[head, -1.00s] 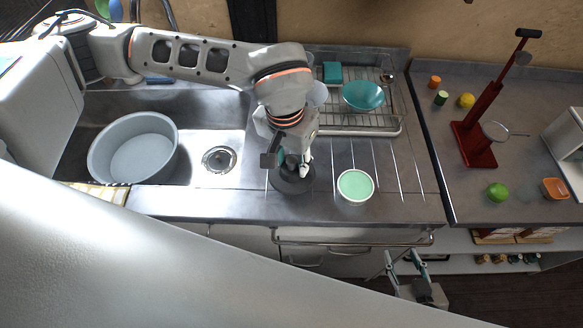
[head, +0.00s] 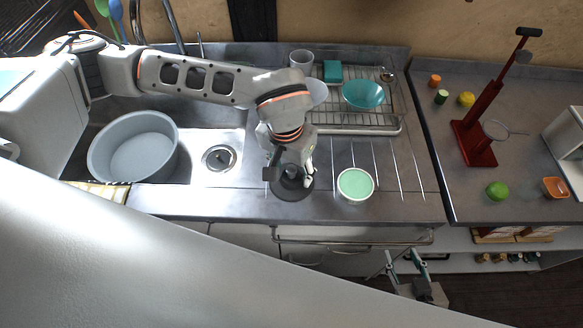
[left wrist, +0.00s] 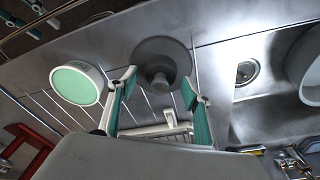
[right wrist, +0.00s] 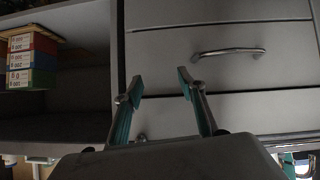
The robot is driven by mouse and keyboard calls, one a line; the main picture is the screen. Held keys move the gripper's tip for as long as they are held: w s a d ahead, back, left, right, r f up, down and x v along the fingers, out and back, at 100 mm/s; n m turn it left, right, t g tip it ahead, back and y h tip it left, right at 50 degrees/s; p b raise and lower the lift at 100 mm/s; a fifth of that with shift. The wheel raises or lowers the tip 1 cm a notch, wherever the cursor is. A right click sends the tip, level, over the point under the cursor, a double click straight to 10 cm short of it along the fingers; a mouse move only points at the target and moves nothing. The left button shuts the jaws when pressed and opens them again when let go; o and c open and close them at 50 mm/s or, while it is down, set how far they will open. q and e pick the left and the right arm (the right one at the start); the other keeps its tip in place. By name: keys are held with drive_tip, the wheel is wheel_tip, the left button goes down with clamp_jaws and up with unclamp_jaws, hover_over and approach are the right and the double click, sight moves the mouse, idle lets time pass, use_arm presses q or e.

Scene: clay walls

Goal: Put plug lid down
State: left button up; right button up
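The plug lid (head: 293,189) is a dark grey disc with a knob on top. It lies flat on the metal drainboard (head: 230,205), left of a pale green round dish (head: 355,185). In the left wrist view the plug lid (left wrist: 161,55) shows whole, knob towards me. My left gripper (head: 290,171) is just above it; in its wrist view the open fingers (left wrist: 159,84) stand either side of the knob with a gap to each. My right gripper (head: 404,262) is open and empty, low in front of the counter; its wrist view (right wrist: 160,80) shows empty fingers facing drawers.
The sink drain (head: 219,158) is open, beside a grey basin (head: 133,147) in the sink. A dish rack (head: 350,123) with a teal bowl (head: 363,95) stands behind. A red stand (head: 480,130) and fruit are on the right counter. A drawer handle (right wrist: 228,52) faces my right gripper.

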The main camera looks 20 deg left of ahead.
sight(288, 181)
use_arm(q)
wheel_tip(288, 181, up, 12)
drive_tip(key=s, duration=0.1)
drive_tip(key=shift+s+a+b, duration=0.15)
drive_tip(key=shift+s+b, duration=0.1)
drive_tip(key=shift+b, duration=0.15)
drive_tip(key=shift+s, duration=0.1)
idle(0.6)
